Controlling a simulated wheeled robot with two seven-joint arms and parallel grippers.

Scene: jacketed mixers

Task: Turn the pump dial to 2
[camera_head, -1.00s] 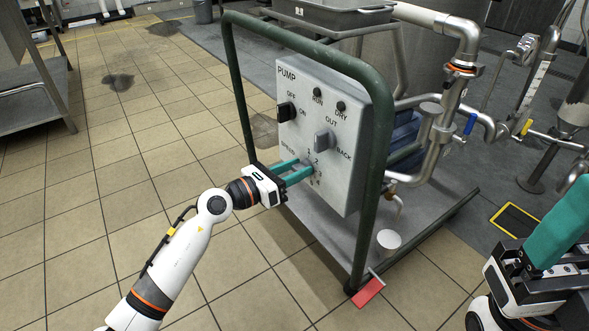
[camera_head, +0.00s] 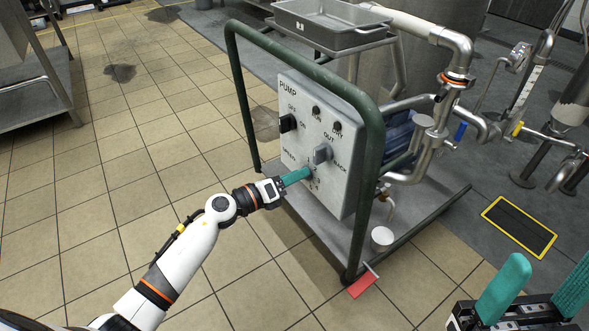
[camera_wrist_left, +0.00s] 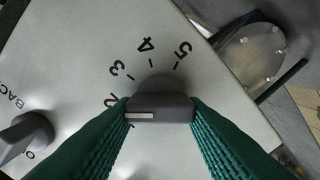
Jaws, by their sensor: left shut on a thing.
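The pump panel (camera_head: 335,125) is a grey box with black lettering on a green-framed cart. Its speed dial is mostly hidden by my left gripper (camera_head: 308,174) in the head view. In the left wrist view the dial (camera_wrist_left: 160,108) is a dark grey bar knob, held between the green fingers of my left gripper (camera_wrist_left: 160,112). The bar lies level there, its white line at the left end, pointing left close to the 2 (camera_wrist_left: 109,101). A finger covers part of that spot, so exact alignment is unclear. My right gripper (camera_head: 543,280) is open and empty at lower right.
Above the speed dial are the OUT/BACK knob (camera_head: 322,154) and the black OFF/ON knob (camera_head: 288,123). The green tube frame (camera_head: 371,180) rises close right of the panel.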

